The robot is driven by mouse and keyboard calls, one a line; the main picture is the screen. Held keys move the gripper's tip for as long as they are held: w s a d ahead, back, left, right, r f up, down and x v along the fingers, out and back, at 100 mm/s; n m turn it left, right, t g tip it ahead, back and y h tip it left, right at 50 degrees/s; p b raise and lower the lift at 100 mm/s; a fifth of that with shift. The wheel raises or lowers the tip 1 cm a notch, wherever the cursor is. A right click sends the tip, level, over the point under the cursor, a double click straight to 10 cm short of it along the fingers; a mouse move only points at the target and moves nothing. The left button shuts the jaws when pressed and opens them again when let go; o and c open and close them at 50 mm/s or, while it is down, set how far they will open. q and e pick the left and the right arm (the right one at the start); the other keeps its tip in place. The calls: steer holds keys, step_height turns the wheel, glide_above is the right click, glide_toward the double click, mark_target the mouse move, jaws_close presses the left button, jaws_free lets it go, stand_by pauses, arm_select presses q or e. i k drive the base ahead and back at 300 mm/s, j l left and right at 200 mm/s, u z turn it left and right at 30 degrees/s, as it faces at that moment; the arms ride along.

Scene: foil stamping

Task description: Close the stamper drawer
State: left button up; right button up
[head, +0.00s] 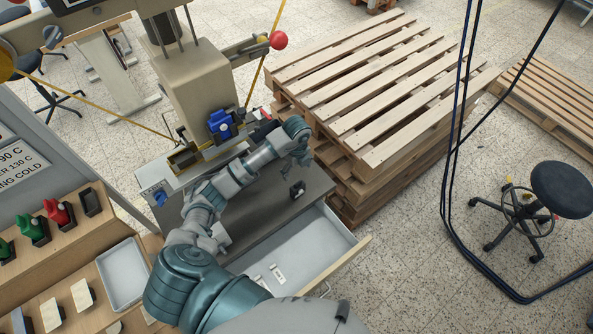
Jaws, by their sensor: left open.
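The stamper drawer (312,246) is pulled open beneath the dark stamper table (258,218). It is a shallow pale tray with a light wooden front (345,262), and a handle (325,289) shows on the outer side of the front. A few small whitish pieces lie inside it. My left arm reaches over the table from the lower left. My left arm hides part of the drawer's left side. My right gripper is not in view.
The beige stamping press (198,85) stands at the back of the table. Stacked wooden pallets (365,85) stand close on the right. A wooden bench with stamps and a grey tray (123,273) is at left. Hanging cables and a stool (560,190) are at right. Floor before the drawer is clear.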

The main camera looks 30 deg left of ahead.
mark_target(310, 250)
steer(key=k+l, duration=1.2)
steer(key=k, duration=0.1)
